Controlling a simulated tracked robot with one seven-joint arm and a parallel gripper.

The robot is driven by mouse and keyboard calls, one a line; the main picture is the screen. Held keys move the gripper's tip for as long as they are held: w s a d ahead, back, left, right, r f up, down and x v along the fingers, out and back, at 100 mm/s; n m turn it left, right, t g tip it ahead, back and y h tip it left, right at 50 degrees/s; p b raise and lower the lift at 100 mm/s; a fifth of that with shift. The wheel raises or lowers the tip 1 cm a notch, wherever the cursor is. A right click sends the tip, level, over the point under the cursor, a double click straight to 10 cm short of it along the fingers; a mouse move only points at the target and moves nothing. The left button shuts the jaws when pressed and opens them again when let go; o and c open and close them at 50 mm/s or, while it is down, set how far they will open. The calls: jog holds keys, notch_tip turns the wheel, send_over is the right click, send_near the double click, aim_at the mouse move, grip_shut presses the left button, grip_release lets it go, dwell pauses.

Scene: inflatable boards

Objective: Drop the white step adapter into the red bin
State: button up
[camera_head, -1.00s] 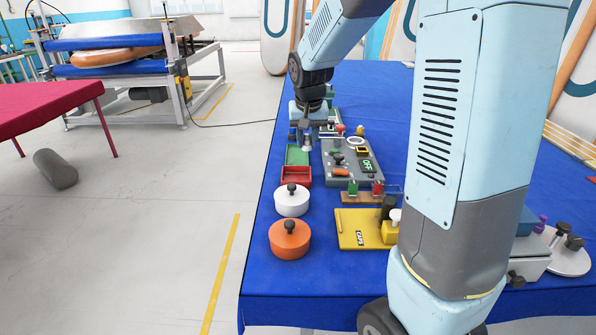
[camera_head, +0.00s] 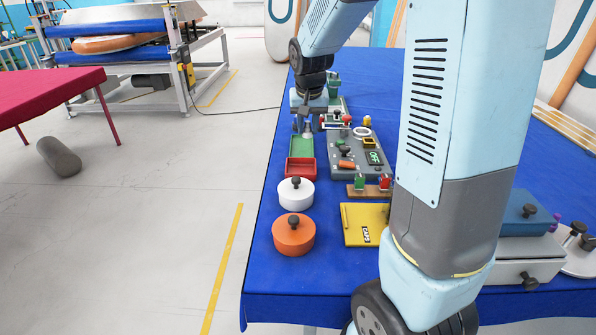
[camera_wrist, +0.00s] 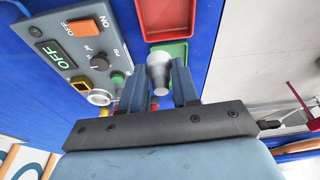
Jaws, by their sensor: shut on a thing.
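The white step adapter (camera_wrist: 159,70), a pale grey-white stepped cylinder, sits between the two blue fingers of my gripper (camera_wrist: 158,84) in the wrist view. My gripper is shut on it. In the head view my gripper (camera_head: 305,121) holds the adapter (camera_head: 307,131) over the far part of the green bin. The red bin (camera_head: 291,172) is an open tray on the blue table, on the near side of the green bin. In the wrist view the red bin (camera_wrist: 180,36) is at the top, beyond the adapter and apart from it.
The green bin (camera_head: 301,147) adjoins the red bin. A grey control panel (camera_head: 346,164) with buttons and an OFF display stands to the right. A white lidded pot (camera_head: 296,195) and an orange one (camera_head: 293,236) stand nearer. The table's left edge is close.

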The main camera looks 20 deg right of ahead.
jog(key=shift+f, duration=2.65)
jog(key=o, duration=1.1)
jog(key=shift+s+r, duration=0.1)
jog(key=shift+r, duration=0.1)
jog(key=v, duration=1.3)
jog(key=shift+s+r, duration=0.1)
jog(key=shift+s, duration=0.05)
jog(key=shift+s, duration=0.1)
